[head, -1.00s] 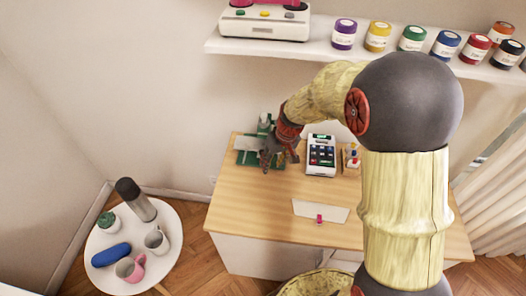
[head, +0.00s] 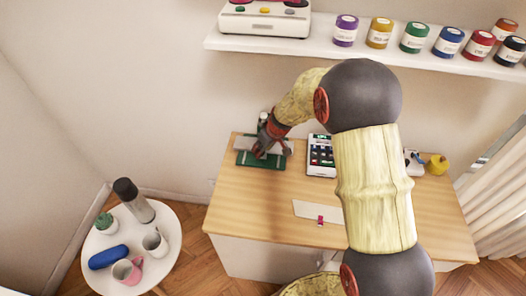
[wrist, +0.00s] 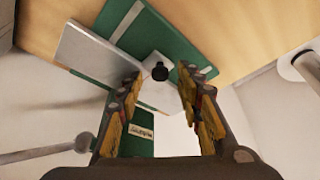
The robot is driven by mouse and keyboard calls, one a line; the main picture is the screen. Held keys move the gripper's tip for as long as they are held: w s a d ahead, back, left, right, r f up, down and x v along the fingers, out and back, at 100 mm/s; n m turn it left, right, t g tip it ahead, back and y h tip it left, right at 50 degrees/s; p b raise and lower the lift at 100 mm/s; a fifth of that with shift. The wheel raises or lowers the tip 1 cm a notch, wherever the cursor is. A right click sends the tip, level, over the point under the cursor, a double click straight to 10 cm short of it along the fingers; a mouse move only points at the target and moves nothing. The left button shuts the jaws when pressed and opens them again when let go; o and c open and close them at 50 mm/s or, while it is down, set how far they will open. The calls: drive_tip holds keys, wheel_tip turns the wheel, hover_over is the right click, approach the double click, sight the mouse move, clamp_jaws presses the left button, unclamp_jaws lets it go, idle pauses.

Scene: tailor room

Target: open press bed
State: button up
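The press (head: 262,161) stands on the left part of the wooden table, with a green base and a flat light-grey plate (head: 246,143). In the wrist view the green base (wrist: 180,43) and the grey plate (wrist: 88,57) lie beyond the fingers, with a small black knob (wrist: 160,72) near the plate. A green part with a pale label (wrist: 141,131) shows lower down. My gripper (head: 265,150) is over the press. In the wrist view my gripper (wrist: 158,88) has its fingers apart, with the knob showing in the gap beyond the tips. I cannot tell whether a finger touches the press.
A white device with dark keys (head: 321,156) stands right of the press, partly behind my arm. A pale card (head: 318,209) lies at the table's front. A shelf (head: 395,52) with several jars is above. A round white side table (head: 160,262) stands at left.

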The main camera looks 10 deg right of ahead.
drive_tip(key=shift+w+f, duration=0.1)
drive_tip(key=shift+f, duration=0.2)
drive_tip(key=shift+c, duration=0.4)
drive_tip(key=c, duration=0.7)
clamp_jaws()
